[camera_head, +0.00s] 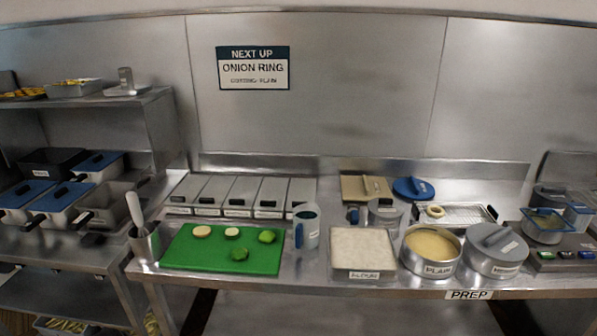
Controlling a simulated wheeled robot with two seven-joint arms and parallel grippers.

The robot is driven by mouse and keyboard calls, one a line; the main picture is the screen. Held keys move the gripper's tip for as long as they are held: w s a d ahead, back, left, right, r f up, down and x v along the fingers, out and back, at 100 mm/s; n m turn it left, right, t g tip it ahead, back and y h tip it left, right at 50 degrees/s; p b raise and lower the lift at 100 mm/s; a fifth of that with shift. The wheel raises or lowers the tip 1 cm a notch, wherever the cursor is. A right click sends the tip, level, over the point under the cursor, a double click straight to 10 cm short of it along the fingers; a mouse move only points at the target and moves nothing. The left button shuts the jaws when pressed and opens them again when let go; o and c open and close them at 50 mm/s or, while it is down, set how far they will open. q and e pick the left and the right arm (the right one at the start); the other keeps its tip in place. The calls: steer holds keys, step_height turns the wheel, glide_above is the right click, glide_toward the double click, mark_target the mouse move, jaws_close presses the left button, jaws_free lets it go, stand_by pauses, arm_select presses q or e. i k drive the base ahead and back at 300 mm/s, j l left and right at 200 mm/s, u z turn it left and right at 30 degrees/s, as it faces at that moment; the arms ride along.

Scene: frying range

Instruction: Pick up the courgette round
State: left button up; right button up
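A green cutting board (190,258) lies on the steel counter, left of centre. A small pale round with a dark green rim, which looks like the courgette round (232,232), lies flat near the board's back edge. To its left is a larger cream-coloured slice (202,231). To its right is a bright green piece (267,236), and a darker green piece (239,254) lies in front. These pieces are too small to name surely. Neither of my grippers shows in the head view.
A steel pot with a utensil (145,243) stands left of the board, a blue-handled jug (306,228) right. Further right are a flour tray (361,274), a pan labelled plain (429,269) and a lidded pot (497,262). A wall sign (253,68) reads onion ring.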

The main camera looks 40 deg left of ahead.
mark_target(231, 234)
steer(key=u, duration=1.75)
